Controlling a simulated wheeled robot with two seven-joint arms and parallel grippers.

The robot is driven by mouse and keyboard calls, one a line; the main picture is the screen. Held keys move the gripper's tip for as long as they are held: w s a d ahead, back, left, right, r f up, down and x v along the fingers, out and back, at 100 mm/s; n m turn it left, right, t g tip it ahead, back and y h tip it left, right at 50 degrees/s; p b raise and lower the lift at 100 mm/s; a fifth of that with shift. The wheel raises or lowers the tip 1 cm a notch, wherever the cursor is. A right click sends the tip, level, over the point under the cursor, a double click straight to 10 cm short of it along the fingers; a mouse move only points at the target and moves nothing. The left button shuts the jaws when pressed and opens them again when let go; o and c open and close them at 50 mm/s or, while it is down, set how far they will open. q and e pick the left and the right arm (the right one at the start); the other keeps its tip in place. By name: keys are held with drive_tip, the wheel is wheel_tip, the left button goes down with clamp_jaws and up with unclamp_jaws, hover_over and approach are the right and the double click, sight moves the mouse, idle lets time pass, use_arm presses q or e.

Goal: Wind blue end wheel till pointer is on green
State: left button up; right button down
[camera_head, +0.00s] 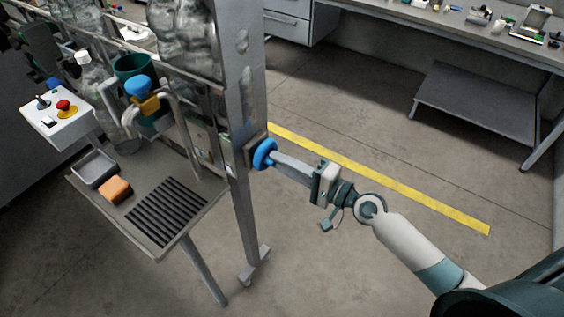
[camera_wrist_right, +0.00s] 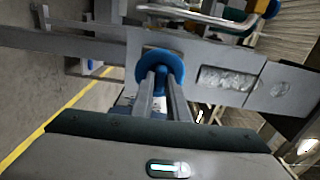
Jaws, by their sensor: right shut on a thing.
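The blue end wheel (camera_head: 264,154) sits on the side of the machine's upright metal post, at the middle of the head view. My right gripper (camera_head: 277,158) reaches it from the right, with its fingers shut on the wheel. In the right wrist view the blue wheel (camera_wrist_right: 160,72) shows in front of the post, and the gripper fingers (camera_wrist_right: 161,75) meet at its middle. The fingers hide part of the wheel. I cannot make out a pointer or a green mark in either view. My left gripper is not in view.
A metal tray table (camera_head: 147,238) with a slotted grate, a grey bin (camera_head: 94,168) and an orange sponge (camera_head: 115,190) stands left of the post. A control box (camera_head: 57,112) has a red button. The floor right of the post is clear, with a yellow line (camera_head: 380,178).

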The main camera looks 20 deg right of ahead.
drive_tip(key=c, duration=1.7)
unclamp_jaws()
drive_tip(key=shift+d, duration=0.1)
drive_tip(key=shift+s, duration=0.1)
